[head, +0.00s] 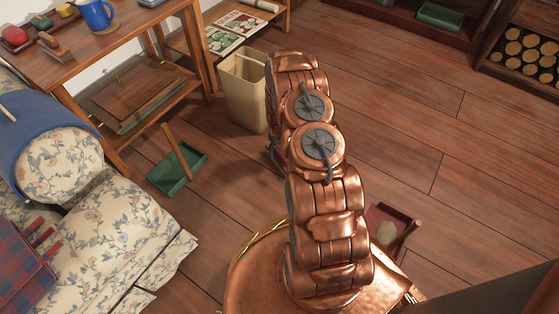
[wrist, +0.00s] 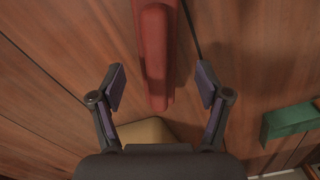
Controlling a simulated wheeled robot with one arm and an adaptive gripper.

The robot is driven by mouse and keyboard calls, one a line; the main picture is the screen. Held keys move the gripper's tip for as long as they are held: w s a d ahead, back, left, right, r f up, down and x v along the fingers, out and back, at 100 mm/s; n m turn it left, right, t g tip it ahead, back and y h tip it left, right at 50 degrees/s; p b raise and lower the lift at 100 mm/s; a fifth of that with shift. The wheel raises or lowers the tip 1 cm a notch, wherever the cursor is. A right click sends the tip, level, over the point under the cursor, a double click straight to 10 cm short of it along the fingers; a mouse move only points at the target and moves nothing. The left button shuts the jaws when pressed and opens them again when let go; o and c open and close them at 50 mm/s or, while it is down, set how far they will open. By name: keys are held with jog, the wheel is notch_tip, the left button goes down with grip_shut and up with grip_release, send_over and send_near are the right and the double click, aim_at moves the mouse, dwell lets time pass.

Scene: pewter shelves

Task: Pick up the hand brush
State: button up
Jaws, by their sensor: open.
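A long red thing (wrist: 155,55), which looks like the hand brush, lies over the floor planks in the wrist view, its upper end cut off by the frame. My gripper (wrist: 160,85) is open, with one finger on each side of the red thing's lower end. A gap shows between it and each finger, and I see no contact. How far below the fingers it lies, I cannot tell. In the head view my copper arm hides the gripper and the red thing.
A beige bin (head: 244,95) stands left of my arm. A green dustpan (head: 178,173) with a wooden handle lies on the floor beside the floral armchair (head: 115,235). A wooden table (head: 105,45) is at upper left. Open floor (head: 400,120) lies to the right.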

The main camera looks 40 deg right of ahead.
notch_tip(320, 180, down, 4)
jog(key=shift+d+r+b, duration=0.15)
jog(key=shift+r+b, duration=0.1)
jog(key=shift+b, duration=0.35)
jog(key=shift+c, duration=0.2)
grip_shut()
jog(key=shift+s+r+p, duration=0.15)
jog(key=shift+r+p, duration=1.15)
jog(key=shift+r, duration=0.85)
jog(key=s+a+p, duration=0.2)
jog(key=s+a, duration=0.1)
jog(key=s, duration=0.4)
jog(key=s+a+p, duration=0.2)
jog(key=s+a, duration=0.2)
jog(key=s, duration=0.3)
jog(key=shift+s+r, duration=0.15)
jog(key=shift+r, duration=0.25)
